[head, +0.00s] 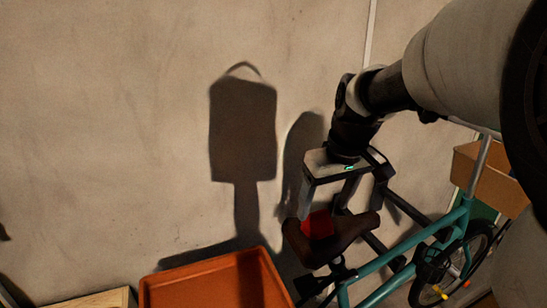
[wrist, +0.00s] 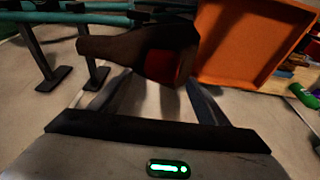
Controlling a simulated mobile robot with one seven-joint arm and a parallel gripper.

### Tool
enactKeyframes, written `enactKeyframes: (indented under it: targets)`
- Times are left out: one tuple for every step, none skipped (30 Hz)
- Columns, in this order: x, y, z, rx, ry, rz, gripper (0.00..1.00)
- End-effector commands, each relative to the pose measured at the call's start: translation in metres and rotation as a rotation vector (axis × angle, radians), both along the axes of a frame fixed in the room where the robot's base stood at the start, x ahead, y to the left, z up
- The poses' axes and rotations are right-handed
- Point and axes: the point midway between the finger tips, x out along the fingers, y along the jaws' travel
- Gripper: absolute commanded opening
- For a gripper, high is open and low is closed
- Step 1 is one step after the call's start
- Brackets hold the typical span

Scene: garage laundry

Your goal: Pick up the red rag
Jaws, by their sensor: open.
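The red rag (head: 318,224) lies on the brown saddle (head: 345,238) of a teal bicycle (head: 388,257) in the head view. My gripper (head: 326,202) is open and empty just above the saddle, its fingers pointing down toward it. In the wrist view the red rag (wrist: 163,66) shows as a small red patch on the saddle (wrist: 118,44), ahead of and between my fingers. No contact between the fingers and the rag is visible. Part of the rag may be hidden by the saddle.
An orange crate (head: 205,279) stands left of the saddle; it also shows in the wrist view (wrist: 228,68). A plain wall (head: 130,130) is behind. The bicycle frame runs right, with a brown basket (head: 487,178) beyond. A green item (wrist: 303,90) lies at the wrist view's right.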

Motion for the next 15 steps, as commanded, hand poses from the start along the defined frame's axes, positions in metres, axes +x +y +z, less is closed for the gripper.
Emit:
enactKeyframes:
  targets:
    - [0.002, 0.003, -0.008, 0.0, 0.004, 0.002, 0.7]
    - [0.003, 0.005, -0.012, 0.0, 0.005, 0.002, 0.7]
    - [0.005, 0.006, -0.018, 0.0, 0.005, 0.002, 0.7]
    - [0.006, 0.006, -0.023, 0.0, 0.005, 0.001, 0.7]
    - [0.008, 0.006, -0.027, 0.0, 0.004, 0.0, 0.7]
    - [0.009, 0.006, -0.03, 0.0, 0.003, 0.0, 0.7]
    - [0.009, 0.007, -0.033, 0.0, 0.003, 0.0, 0.7]
    - [0.01, 0.007, -0.034, 0.0, 0.002, 0.0, 0.7]
    - [0.011, 0.007, -0.036, 0.0, 0.001, 0.0, 0.7]
    - [0.011, 0.007, -0.036, 0.0, 0.001, 0.0, 0.7]
    - [0.011, 0.007, -0.037, 0.0, 0.001, 0.0, 0.7]
    - [0.011, 0.007, -0.037, 0.0, 0.0, 0.0, 0.7]
    - [0.011, 0.007, -0.036, 0.0, 0.0, 0.0, 0.7]
    - [0.011, 0.007, -0.036, 0.0, 0.0, 0.0, 0.7]
    - [0.011, 0.007, -0.036, 0.0, 0.0, 0.0, 0.7]
